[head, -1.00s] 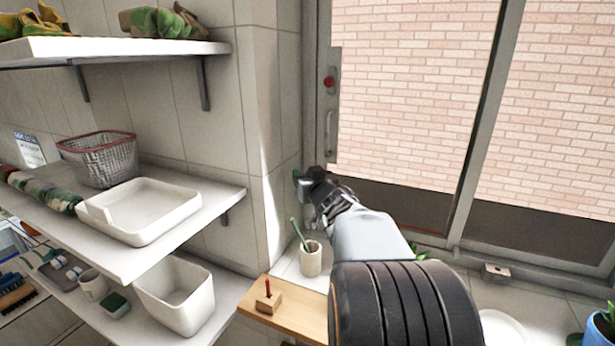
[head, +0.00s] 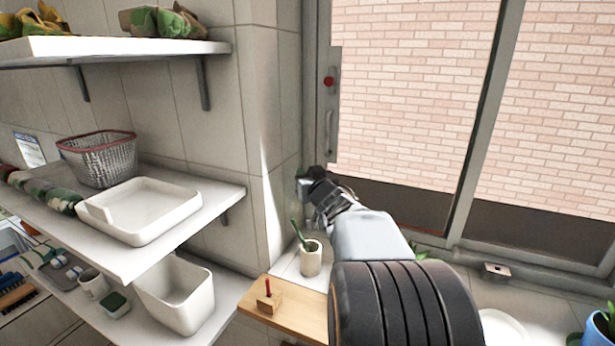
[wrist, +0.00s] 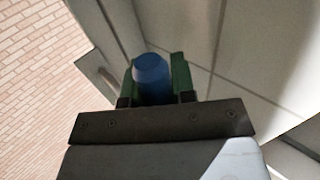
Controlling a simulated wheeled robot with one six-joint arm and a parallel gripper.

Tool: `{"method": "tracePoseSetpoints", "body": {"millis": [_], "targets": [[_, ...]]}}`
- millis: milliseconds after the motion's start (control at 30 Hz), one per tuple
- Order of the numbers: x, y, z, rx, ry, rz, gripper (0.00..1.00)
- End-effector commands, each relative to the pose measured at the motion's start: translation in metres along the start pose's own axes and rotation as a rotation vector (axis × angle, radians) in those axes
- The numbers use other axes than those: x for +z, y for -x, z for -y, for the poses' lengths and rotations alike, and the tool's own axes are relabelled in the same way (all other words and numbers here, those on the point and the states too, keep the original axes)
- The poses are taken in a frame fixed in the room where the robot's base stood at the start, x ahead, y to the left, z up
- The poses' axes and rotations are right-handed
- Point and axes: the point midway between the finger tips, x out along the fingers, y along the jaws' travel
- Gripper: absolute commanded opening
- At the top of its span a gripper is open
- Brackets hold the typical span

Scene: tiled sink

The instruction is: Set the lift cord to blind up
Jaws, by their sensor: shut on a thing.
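My gripper (head: 304,186) is at the left edge of the window frame, just below the metal plate there. In the wrist view its two green fingers (wrist: 181,78) are shut on a blue, round-ended piece (wrist: 153,80), which seems to be the pull of the lift cord. The cord itself cannot be made out, and the piece is hidden by my gripper in the head view. No blind shows over the visible glass; brick wall is seen through it.
The metal plate with a red knob (head: 328,82) is on the window frame above my gripper. A cup (head: 311,258) with a green stick stands below it. A wooden board (head: 290,306) and shelves (head: 226,193) with a tray and basket are to the left.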

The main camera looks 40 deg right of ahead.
Motion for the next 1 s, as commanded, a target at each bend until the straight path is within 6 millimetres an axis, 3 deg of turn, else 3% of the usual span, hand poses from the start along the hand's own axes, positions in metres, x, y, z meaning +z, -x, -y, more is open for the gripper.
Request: {"method": "tracePoseSetpoints", "body": {"millis": [367, 667, 700, 1000], "targets": [[0.053, 0.0, 0.0, 0.0, -0.002, 0.005, 0.0], [0.055, 0.0, 0.0, 0.0, -0.001, 0.012, 0.0], [0.055, 0.0, 0.0, 0.0, -0.001, 0.012, 0.25], [0.052, 0.0, 0.0, 0.0, -0.001, 0.005, 0.5]]}}
